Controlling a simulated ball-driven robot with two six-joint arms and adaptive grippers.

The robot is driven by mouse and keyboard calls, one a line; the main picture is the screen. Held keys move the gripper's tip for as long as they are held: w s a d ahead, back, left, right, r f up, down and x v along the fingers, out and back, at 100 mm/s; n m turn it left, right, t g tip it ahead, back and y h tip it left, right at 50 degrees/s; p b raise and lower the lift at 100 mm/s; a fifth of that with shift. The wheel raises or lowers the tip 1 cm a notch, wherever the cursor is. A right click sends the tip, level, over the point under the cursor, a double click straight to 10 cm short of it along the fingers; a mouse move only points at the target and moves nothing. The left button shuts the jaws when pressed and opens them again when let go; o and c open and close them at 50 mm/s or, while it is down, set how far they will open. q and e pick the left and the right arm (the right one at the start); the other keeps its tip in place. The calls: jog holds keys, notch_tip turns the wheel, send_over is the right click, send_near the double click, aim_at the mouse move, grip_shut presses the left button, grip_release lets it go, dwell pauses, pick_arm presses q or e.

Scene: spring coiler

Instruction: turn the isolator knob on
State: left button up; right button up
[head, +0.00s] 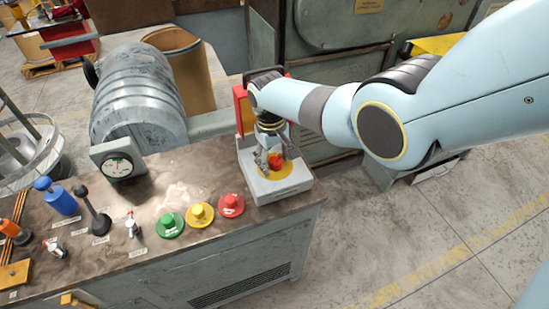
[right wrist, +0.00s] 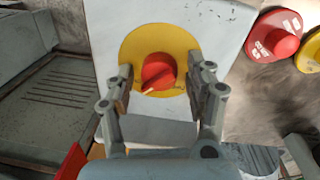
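The isolator knob is a red rotary knob (right wrist: 158,72) on a yellow disc (right wrist: 135,45), set in a pale grey box (right wrist: 225,30). In the head view the knob (head: 275,159) is partly hidden by my right gripper (head: 269,165), and the box (head: 285,190) stands at the right end of the bench. In the right wrist view my right gripper (right wrist: 158,88) has its fingers apart, one on each side of the knob, with gaps between fingers and knob. The knob's pale mark runs diagonally. My left gripper is not in view.
Red (head: 231,205), yellow (head: 200,215) and green (head: 170,225) push buttons sit left of the box. Levers, a blue handle (head: 62,200) and a dial gauge (head: 117,164) stand farther left. A red panel (head: 243,110) rises behind the box.

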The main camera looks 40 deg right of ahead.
aim_at(277, 163)
dwell(0.3)
jog(key=n+b, duration=0.1)
jog(key=n, duration=0.5)
jog(key=n+b, duration=0.1)
jog(key=n, duration=0.3)
jog(key=shift+s+d+f+t, duration=0.1)
jog(key=shift+f+t, duration=0.05)
jog(key=shift+t, duration=0.15)
jog(key=n+b, duration=0.5)
jog(key=n, duration=0.3)
jog(key=shift+f+y+b, duration=0.15)
jog(key=shift+y+b, duration=0.2)
jog(key=shift+y, duration=0.05)
notch_tip(277, 163, up, 12)
jog(key=p, duration=0.1)
jog(key=s+a+f+m+t+b, duration=0.1)
jog(key=s+f+m+b, duration=0.1)
jog(key=s+f+m, duration=1.05)
jog(key=shift+m+h, duration=0.4)
jog(key=shift+m, duration=0.05)
jog(key=shift+s+d+f+b, duration=0.15)
jog(key=shift+s+f+b, duration=0.7)
jog(key=shift+s+f, duration=1.8)
jog(key=shift+s+d+f+b, duration=0.15)
jog(key=shift+s+f+b, duration=0.75)
jog(key=shift+f, duration=3.5)
jog(key=shift+s+d+f+b, duration=0.15)
jog(key=shift+s+f+b, duration=0.7)
jog(key=shift+s+f, duration=1.8)
